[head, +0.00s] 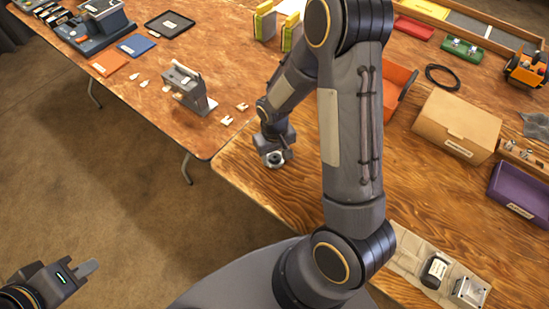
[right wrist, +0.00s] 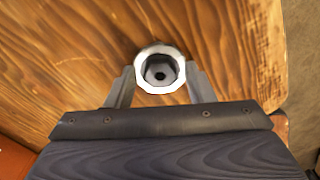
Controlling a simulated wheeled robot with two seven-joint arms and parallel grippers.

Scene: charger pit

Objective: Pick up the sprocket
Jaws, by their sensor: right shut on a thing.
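The sprocket (right wrist: 142,84) is a round metal piece with a pale ring and a dark centre hole, seen in the right wrist view between my right gripper's fingers. In the head view the sprocket (head: 274,160) sits at the tip of the right gripper, close to the near table's left edge. My right gripper (right wrist: 158,88) is shut on the sprocket, a finger on each side of it. I cannot tell whether the sprocket touches the table. My left gripper (head: 90,268) is at the lower left over the floor, apart from the tables; its jaw opening is unclear.
The wooden table (head: 240,165) has a cardboard box (head: 455,125), a purple bin (head: 522,190), an orange bin (head: 398,85) and a black cable (head: 442,76). A grey device (head: 190,90) stands on the left table among small pale pieces. My right arm hides the table's middle.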

